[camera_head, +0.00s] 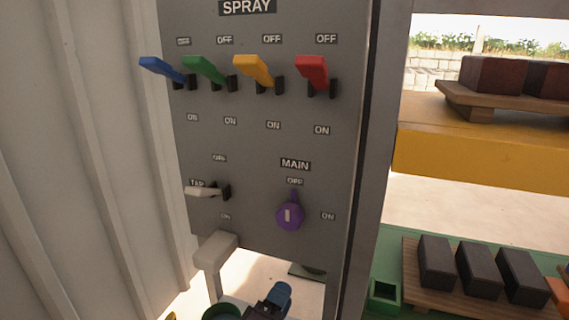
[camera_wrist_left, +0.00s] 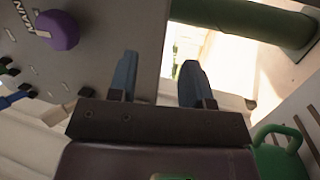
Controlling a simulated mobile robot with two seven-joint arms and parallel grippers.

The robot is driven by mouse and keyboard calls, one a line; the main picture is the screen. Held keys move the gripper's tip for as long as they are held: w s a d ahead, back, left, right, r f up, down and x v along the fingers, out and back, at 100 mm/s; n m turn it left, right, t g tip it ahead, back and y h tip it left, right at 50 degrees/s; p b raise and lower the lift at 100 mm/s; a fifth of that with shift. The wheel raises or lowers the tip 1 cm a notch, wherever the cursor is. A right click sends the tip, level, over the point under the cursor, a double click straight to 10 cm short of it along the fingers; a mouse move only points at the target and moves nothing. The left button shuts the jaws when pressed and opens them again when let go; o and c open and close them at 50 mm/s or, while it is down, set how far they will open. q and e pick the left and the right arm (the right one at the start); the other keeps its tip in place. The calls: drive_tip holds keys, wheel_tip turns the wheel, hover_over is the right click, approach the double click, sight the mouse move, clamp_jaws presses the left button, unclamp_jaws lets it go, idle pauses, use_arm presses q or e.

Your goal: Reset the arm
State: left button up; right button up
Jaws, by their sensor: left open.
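My left gripper (camera_head: 272,298) shows at the bottom edge of the head view, below the grey control panel (camera_head: 250,135). In the left wrist view its two blue fingers (camera_wrist_left: 158,78) stand apart with nothing between them. The gripper is apart from the panel's levers and knob. The rest of the left arm is mostly out of the head view. My right gripper is in neither view.
The panel carries blue (camera_head: 163,69), green (camera_head: 205,69), yellow (camera_head: 254,70) and red (camera_head: 312,72) levers, all raised towards OFF. Below are a white lever (camera_head: 205,191) and a purple MAIN knob (camera_head: 290,215). Dark blocks (camera_head: 480,268) lie on a pallet at right.

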use_arm(q)
drive_tip(key=s+a+f+m+g+y+p, duration=0.2)
drive_tip(key=s+a+m+y+p, duration=0.1)
drive_tip(key=s+a, duration=0.6)
drive_tip(key=s+a+f+m+g+y+p, duration=0.1)
drive_tip(key=s+a+m+g+y+p, duration=0.1)
drive_tip(key=s+a, duration=0.6)
drive_tip(key=s+a+f+m+g+y+p, duration=0.2)
drive_tip(key=s+a+m+y+p, duration=0.3)
drive_tip(key=s, duration=1.4)
drive_tip(key=a+m+g, duration=0.1)
drive_tip(key=a+m, duration=0.1)
drive_tip(key=a, duration=0.2)
drive_tip(key=shift+a+f+p, duration=0.3)
drive_tip(key=shift+f+p, duration=0.05)
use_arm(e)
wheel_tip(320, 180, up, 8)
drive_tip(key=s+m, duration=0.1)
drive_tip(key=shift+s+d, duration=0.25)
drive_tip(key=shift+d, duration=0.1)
